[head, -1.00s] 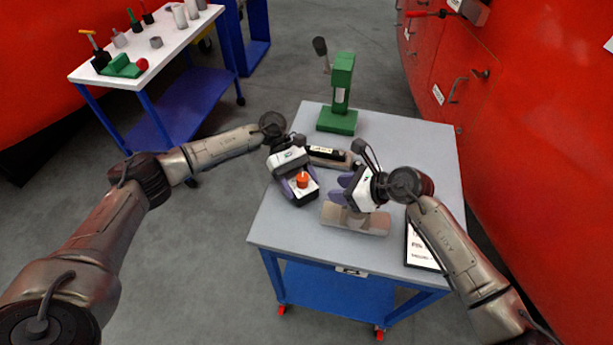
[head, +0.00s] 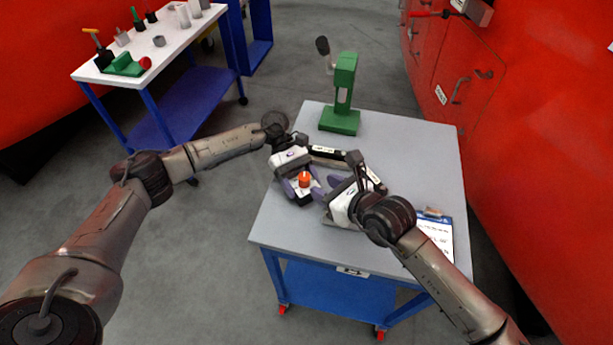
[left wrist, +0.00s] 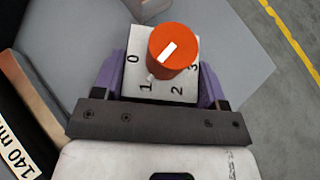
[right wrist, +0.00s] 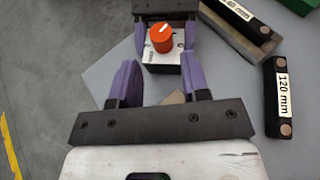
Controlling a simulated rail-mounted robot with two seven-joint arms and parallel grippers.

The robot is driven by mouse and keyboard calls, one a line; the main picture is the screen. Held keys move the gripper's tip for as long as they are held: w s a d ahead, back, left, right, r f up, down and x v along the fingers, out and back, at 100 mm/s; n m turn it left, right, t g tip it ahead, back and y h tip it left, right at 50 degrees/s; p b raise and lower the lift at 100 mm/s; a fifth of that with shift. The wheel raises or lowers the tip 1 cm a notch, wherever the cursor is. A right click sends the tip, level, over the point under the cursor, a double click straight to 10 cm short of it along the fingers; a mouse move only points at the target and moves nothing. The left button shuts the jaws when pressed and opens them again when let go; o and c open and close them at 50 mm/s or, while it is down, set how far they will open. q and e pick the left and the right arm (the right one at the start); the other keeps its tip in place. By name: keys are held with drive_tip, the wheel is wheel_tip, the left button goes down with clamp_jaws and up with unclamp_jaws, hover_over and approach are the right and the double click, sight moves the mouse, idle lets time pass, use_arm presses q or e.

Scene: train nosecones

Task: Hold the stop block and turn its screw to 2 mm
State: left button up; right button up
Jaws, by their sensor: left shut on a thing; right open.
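The stop block (head: 303,195) has a white numbered top face (left wrist: 160,94) and an orange screw knob (left wrist: 174,50) with a white line. It also shows in the right wrist view (right wrist: 165,58). My left gripper (head: 297,186) is shut on the block, its purple fingers on either side, just above the table. The figures 0, 1, 2 and 3 show around the knob; a small white mark sits near the 1. My right gripper (right wrist: 160,82) is open and empty, its fingers pointing at the knob from a short distance, not touching it.
The grey table (head: 420,165) carries a green press (head: 341,115) at the back and a clipboard (head: 437,235) at the right. Black bars lie close by, one labelled 120 mm (right wrist: 280,95), another 140 mm (right wrist: 238,15). A white table (head: 110,72) with tools stands at back left.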

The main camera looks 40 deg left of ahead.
sight(307, 177)
drive_tip(key=x, duration=0.7)
drive_tip(key=shift+a, duration=0.1)
drive_tip(key=shift+c, duration=0.4)
drive_tip(key=c, duration=0.6)
drive_tip(key=shift+o, duration=0.2)
drive_tip(key=shift+f+n+g, duration=0.1)
drive_tip(key=shift+n+g, duration=0.2)
drive_tip(key=shift+w+n+g, duration=0.2)
drive_tip(key=shift+n+g, duration=0.9)
drive_tip(key=shift+g, duration=0.3)
drive_tip(key=shift+w+a+n+g+h, duration=0.1)
drive_tip(key=shift+n+g+h, duration=0.6)
drive_tip(key=shift+n+g, duration=1.35)
drive_tip(key=shift+g, duration=0.25)
